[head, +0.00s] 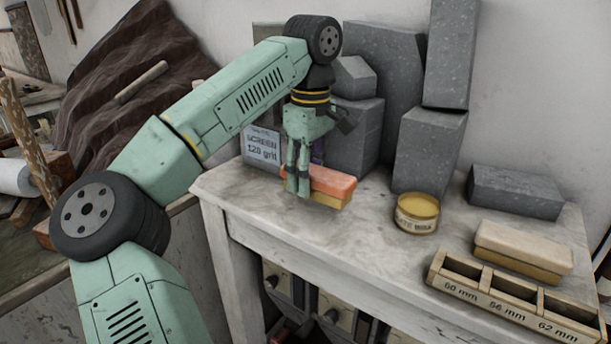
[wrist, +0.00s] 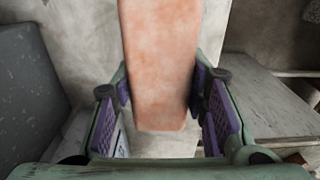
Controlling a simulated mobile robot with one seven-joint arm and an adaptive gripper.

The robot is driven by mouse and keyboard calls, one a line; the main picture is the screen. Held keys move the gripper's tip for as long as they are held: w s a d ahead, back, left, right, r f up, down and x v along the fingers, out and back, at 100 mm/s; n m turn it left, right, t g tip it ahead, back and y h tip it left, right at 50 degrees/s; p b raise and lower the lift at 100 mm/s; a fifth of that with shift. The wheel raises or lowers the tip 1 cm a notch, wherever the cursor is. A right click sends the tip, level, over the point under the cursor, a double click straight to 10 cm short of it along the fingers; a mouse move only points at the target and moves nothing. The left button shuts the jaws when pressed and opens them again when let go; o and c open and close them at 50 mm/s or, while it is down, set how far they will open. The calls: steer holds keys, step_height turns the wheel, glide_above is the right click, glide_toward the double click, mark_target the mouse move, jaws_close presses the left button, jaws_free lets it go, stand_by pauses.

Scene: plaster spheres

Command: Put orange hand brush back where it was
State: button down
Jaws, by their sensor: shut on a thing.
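The orange hand brush (head: 332,182) has an orange top and a yellowish lower part. It is between the fingers of my gripper (head: 298,186) near the table's left front edge. In the head view I cannot tell whether its underside touches the tabletop. In the wrist view the brush's orange back (wrist: 160,65) runs up between the two purple-padded fingers (wrist: 165,112), and my gripper is shut on it. The fingers hide part of the brush's left end in the head view.
The worn table (head: 370,226) carries a round yellow tin (head: 417,212), a cream-topped brush (head: 522,250), and a wooden tray (head: 510,302) with labelled compartments at right. Grey blocks (head: 430,150) stand behind. A "SCREEN 120 grit" box (head: 262,147) stands behind my gripper. Tabletop between orange brush and tin is clear.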

steer(key=shift+w+a, duration=0.25)
steer(key=shift+w, duration=0.65)
steer(key=shift+f+p, duration=0.75)
steer(key=shift+f, duration=1.1)
steer(key=shift+f, duration=0.15)
steer(key=c, duration=1)
jaws_free()
steer(key=shift+o, duration=0.2)
step_height(320, 180, up, 12)
steer(key=shift+s+d+r+b, duration=0.1)
steer(key=shift+r+b, duration=0.1)
steer(key=shift+b, duration=0.15)
